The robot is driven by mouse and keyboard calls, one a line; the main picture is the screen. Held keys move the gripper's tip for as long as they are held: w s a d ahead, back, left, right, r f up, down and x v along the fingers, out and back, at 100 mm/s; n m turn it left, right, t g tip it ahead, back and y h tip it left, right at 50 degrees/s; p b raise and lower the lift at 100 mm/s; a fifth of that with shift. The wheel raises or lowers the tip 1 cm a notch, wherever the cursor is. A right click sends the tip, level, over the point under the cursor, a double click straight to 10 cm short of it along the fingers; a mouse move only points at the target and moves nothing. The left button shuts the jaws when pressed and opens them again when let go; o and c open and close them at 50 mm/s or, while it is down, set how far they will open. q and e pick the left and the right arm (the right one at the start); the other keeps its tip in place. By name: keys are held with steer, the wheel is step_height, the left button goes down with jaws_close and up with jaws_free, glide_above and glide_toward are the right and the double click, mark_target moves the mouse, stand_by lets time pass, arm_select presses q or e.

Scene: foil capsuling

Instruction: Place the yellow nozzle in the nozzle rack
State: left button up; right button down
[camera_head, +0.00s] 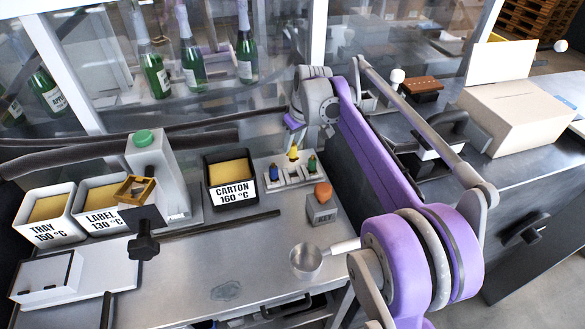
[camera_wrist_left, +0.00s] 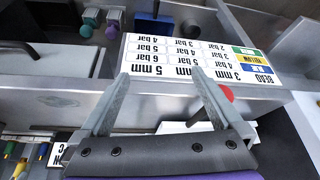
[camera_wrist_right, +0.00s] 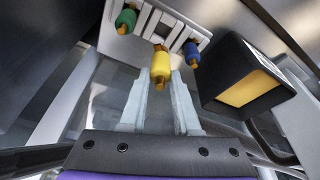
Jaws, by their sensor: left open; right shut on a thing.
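The white nozzle rack (camera_head: 291,176) stands on the bench, with a blue nozzle (camera_head: 273,171) at its left and a green nozzle (camera_head: 312,164) at its right. The yellow nozzle (camera_head: 293,153) is at the middle of the rack, between those two. In the right wrist view, my right gripper (camera_wrist_right: 160,82) is shut on the yellow nozzle (camera_wrist_right: 159,62), which overlaps the rack's middle; I cannot tell whether it is fully seated. My left gripper (camera_wrist_left: 155,78) is open and empty in front of a white pressure chart (camera_wrist_left: 180,58). It is outside the head view.
The black carton bin (camera_head: 231,188) stands left of the rack. An orange-topped key block (camera_head: 322,203) and a metal cup (camera_head: 306,262) are in front. Tray and label bins stand at the left. My right arm covers the right part of the bench.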

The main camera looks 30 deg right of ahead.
mark_target(294, 157)
steer(key=f, duration=0.2)
steer(key=shift+s+f, duration=0.2)
steer(key=shift+f, duration=2)
steer(key=shift+w, duration=0.1)
steer(key=shift+f+b, duration=0.2)
steer(key=shift+b, duration=0.1)
steer(key=c, duration=0.6)
jaws_free()
steer(key=shift+c, duration=0.2)
steer(key=shift+r, duration=0.15)
steer(key=p+v, duration=0.1)
steer(key=v, duration=1.1)
